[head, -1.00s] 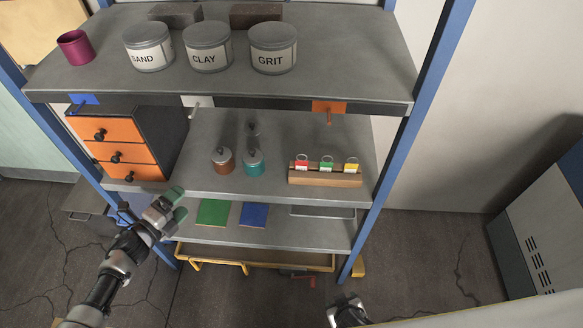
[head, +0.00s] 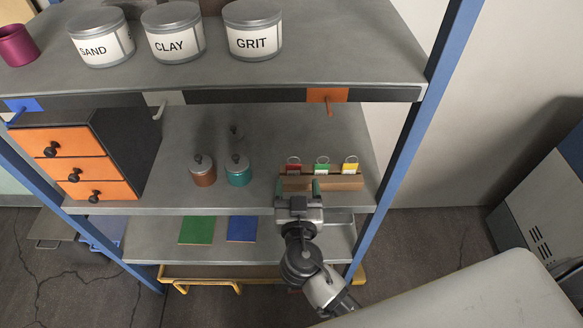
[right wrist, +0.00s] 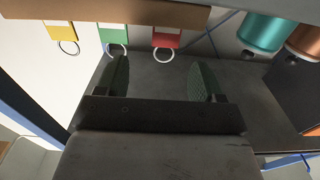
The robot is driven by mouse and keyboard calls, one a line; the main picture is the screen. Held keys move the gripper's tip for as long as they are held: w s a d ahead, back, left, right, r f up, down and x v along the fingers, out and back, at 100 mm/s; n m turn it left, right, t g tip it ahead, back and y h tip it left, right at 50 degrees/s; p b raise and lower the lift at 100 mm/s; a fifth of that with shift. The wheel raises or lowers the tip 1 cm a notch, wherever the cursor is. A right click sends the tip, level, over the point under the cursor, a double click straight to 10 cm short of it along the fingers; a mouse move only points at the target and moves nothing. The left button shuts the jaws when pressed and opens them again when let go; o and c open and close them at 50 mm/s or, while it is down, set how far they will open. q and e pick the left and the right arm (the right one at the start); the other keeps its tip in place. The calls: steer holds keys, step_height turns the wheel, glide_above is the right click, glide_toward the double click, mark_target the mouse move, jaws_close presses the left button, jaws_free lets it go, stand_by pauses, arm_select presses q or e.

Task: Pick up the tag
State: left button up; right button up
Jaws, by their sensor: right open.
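Three key tags with metal rings stand in a wooden rack (head: 345,183) on the middle shelf: a red tag (head: 294,168), a green tag (head: 321,168) and a yellow tag (head: 350,168). My right gripper (head: 297,188) is open and empty, in front of the rack's left part. In the right wrist view, which shows the scene inverted, the red tag (right wrist: 166,38) and its ring lie ahead of the gap between the fingers (right wrist: 162,78), apart from them. The green tag (right wrist: 114,34) is near one finger's line; the yellow tag (right wrist: 61,31) is farther aside. My left gripper is not in view.
An orange lidded jar (head: 203,172) and a teal one (head: 238,172) stand left of the rack, with an orange-fronted drawer unit (head: 75,165) farther left. The upper shelf (head: 330,60) overhangs, with an orange hook plate (head: 327,96) above the rack. A blue post (head: 400,165) stands right.

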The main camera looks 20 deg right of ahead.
mark_target(293, 167)
steer(key=shift+x, duration=0.95)
steer(key=x, duration=0.1)
steer(key=p+x, duration=0.1)
steer(key=x, duration=0.1)
steer(key=p+x, duration=0.1)
steer(key=x, duration=0.1)
steer(key=shift+w+a+f, duration=0.25)
steer(key=shift+a, duration=0.05)
steer(key=c, duration=1)
